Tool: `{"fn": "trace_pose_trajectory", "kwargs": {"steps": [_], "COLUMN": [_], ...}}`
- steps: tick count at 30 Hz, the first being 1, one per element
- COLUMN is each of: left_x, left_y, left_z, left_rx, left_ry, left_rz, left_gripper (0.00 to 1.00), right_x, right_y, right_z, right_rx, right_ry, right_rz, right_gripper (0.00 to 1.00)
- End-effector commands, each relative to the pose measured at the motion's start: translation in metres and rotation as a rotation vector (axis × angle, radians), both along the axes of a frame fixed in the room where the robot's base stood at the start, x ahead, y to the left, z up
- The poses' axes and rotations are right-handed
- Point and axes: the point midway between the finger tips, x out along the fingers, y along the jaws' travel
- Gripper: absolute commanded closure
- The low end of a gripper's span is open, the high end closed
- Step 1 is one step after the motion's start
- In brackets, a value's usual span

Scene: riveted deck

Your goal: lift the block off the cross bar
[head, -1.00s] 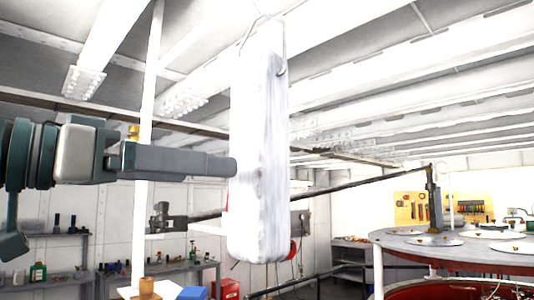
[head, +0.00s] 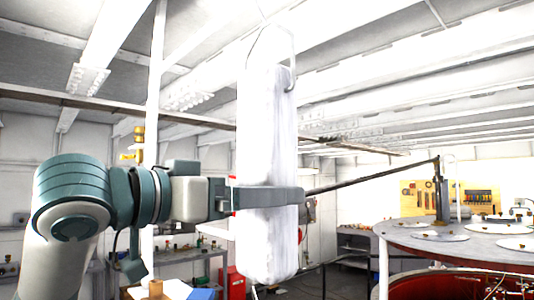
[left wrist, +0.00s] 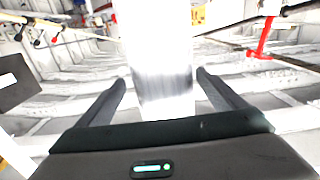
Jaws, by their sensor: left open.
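The block (head: 265,130) is a long white piece hanging upright in the middle of the head view, with a thin wire loop (head: 270,40) at its top. What the loop hangs on cannot be made out. My left gripper (head: 298,197) reaches in from the left at the block's lower half, with one finger across its front; the other finger is hidden behind it. In the left wrist view the block (left wrist: 157,60) stands between the two open fingers, with a gap on each side. A brown horizontal bar (head: 110,105) runs behind the block; whether it is the cross bar I cannot tell.
A white upright post (head: 150,190) stands behind my left arm. A large round red-sided vessel with a grey lid (head: 400,235) fills the lower right, and a dark rod (head: 370,177) runs from it toward the block. Shelves (head: 205,255) stand at the back.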

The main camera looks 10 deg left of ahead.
Motion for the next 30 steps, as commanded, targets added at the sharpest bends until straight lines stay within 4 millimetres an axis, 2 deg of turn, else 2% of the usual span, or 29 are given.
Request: {"fn": "trace_pose_trajectory", "kwargs": {"steps": [1, 6, 19, 30], "left_x": [0.005, 0.013, 0.015, 0.043], "left_y": [-0.003, -0.008, -0.009, -0.022], "left_z": [0.003, 0.000, 0.001, 0.003], "left_rx": [-0.001, -0.001, 0.000, 0.000], "left_ry": [0.002, 0.001, 0.001, 0.004], "left_rz": [0.000, 0.001, 0.000, 0.000], "left_gripper": [0.09, 0.09, 0.09, 0.09], "right_x": [0.000, 0.000, 0.000, 0.000], "right_y": [-0.001, -0.002, 0.001, 0.006], "right_z": [0.006, 0.009, 0.012, 0.044], "right_rx": [-0.001, -0.002, 0.001, 0.006], "right_ry": [0.000, 0.000, 0.000, 0.000], "right_rz": [0.000, 0.000, -0.002, -0.003], "right_gripper": [0.69, 0.69, 0.69, 0.69]}}
